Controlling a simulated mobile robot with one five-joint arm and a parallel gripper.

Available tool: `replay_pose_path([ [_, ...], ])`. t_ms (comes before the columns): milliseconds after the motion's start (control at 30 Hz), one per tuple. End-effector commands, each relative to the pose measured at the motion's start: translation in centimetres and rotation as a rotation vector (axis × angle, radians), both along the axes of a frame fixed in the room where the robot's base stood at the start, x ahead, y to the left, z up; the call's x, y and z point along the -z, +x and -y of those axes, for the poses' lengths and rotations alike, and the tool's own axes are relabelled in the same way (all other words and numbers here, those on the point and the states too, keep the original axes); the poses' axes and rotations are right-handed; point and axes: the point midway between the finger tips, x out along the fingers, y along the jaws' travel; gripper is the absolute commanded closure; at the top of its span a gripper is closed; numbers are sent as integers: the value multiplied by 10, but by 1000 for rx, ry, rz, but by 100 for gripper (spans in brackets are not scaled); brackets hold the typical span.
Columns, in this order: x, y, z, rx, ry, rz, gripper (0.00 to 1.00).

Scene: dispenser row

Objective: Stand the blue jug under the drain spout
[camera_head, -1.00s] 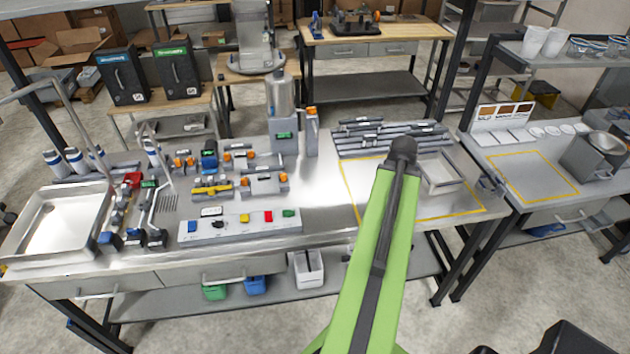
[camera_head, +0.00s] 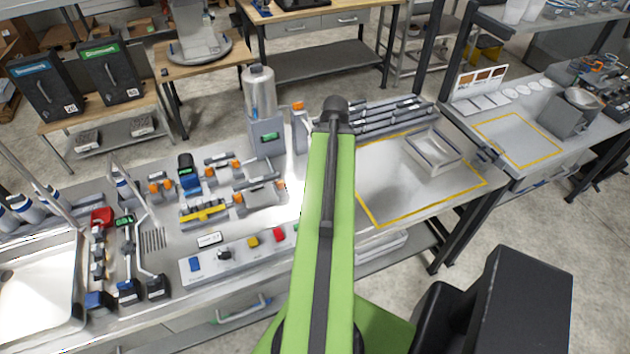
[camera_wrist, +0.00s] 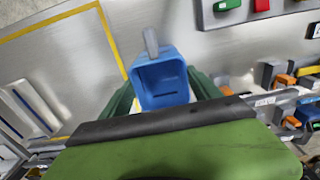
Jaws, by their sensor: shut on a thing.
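The blue jug (camera_wrist: 160,82) shows in the wrist view with its open mouth toward the camera and a grey handle at its top. My gripper (camera_wrist: 165,93) is shut on it, with dark green fingers at both sides. In the head view my green arm reaches over the bench, and the jug and gripper are hidden behind it. Which fitting is the drain spout I cannot tell. A tall metal dispenser (camera_head: 261,110) stands at the back of the bench, left of my arm. A slotted drain area (camera_head: 152,238) lies at left, beside bent pipes (camera_head: 128,248).
A steel sink (camera_head: 40,285) is at the far left. A button panel (camera_head: 238,255) lies along the front edge. Valve blocks (camera_head: 205,212) crowd the middle. A yellow-outlined area (camera_head: 385,185) to the right is mostly clear, with a metal tray (camera_head: 433,152) in it.

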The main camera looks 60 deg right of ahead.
Motion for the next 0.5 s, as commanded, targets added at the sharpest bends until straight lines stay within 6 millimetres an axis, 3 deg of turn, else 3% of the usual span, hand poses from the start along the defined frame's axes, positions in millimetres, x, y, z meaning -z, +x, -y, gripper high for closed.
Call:
replay_pose_path([
  [500,0,117,88,-1,0,0,98],
])
